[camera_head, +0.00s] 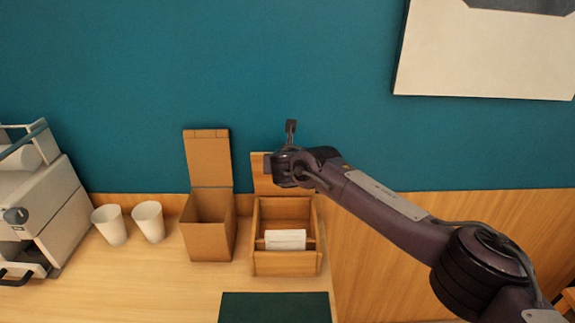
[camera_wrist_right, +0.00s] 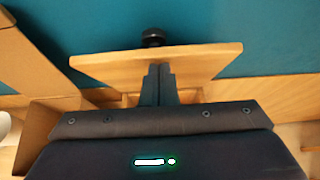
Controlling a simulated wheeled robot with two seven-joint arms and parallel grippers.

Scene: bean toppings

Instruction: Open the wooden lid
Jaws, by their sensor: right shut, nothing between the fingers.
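The wooden box (camera_head: 258,262) stands on the counter with its top open and a white item (camera_head: 285,239) inside. Its wooden lid (camera_head: 262,182) stands raised at the back of the box, partly hidden behind my right arm. In the right wrist view the lid (camera_wrist_right: 208,62) is a tilted board with a dark round knob (camera_wrist_right: 153,37) at its far edge. My right gripper (camera_wrist_right: 158,70) is shut and empty, its fingertips overlapping the lid in view; I cannot tell whether they touch. In the head view my right gripper (camera_head: 272,167) is over the lid. My left gripper is not in view.
A brown box (camera_head: 207,237) with a raised flap stands close to the left of the wooden box. Two white cups (camera_head: 149,222) and a machine (camera_head: 55,210) are farther left. A dark green mat (camera_head: 275,308) lies in front. The teal wall is behind.

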